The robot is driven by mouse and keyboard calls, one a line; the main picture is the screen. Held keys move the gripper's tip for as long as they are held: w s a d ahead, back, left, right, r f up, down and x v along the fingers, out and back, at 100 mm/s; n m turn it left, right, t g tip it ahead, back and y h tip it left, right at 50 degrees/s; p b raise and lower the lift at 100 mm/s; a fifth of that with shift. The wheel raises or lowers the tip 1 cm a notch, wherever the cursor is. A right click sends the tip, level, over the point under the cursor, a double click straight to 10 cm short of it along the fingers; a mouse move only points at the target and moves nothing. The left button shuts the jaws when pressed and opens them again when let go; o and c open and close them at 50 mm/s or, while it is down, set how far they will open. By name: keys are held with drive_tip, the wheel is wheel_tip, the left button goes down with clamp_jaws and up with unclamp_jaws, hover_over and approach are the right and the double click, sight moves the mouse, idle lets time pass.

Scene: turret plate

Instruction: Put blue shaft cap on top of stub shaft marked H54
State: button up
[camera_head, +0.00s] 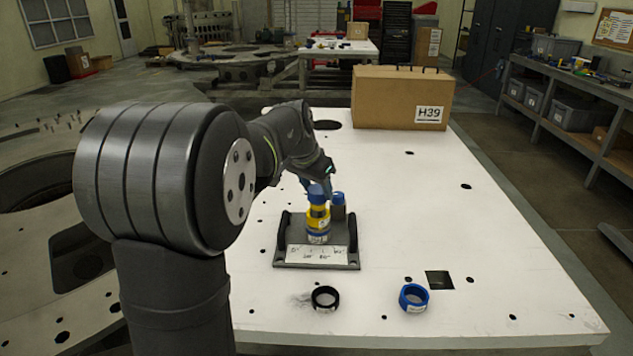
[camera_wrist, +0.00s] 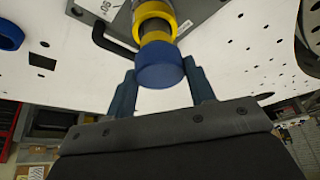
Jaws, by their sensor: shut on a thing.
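My gripper (camera_wrist: 163,78) is shut on a blue shaft cap (camera_wrist: 160,66), with one dark blue finger on each side. In the head view the gripper is over the fixture plate (camera_head: 283,256), and the blue cap (camera_head: 317,191) shows below the arm. The cap is in line with a dark shaft (camera_wrist: 157,37) that carries a yellow collar (camera_wrist: 153,12). I cannot tell whether cap and shaft touch. In the head view the yellow collar (camera_head: 318,220) stands above a blue band. A grey upright piece with a blue top (camera_head: 338,200) shows beside it. No H54 mark is legible.
A black ring (camera_head: 325,298) and a blue ring (camera_head: 413,298) lie on the white table at the front. A square hole (camera_head: 440,280) is near them. A cardboard box marked H39 (camera_head: 402,97) stands at the back. The table's right side is clear.

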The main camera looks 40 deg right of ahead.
drive_tip(key=shift+f, duration=1.25)
drive_tip(key=o, duration=1)
drive_tip(key=v, duration=1.7)
drive_tip(key=shift+r, duration=0.25)
drive_tip(key=x, duration=1.7)
drive_tip(key=shift+f, duration=0.15)
drive_tip(key=shift+r, duration=0.2)
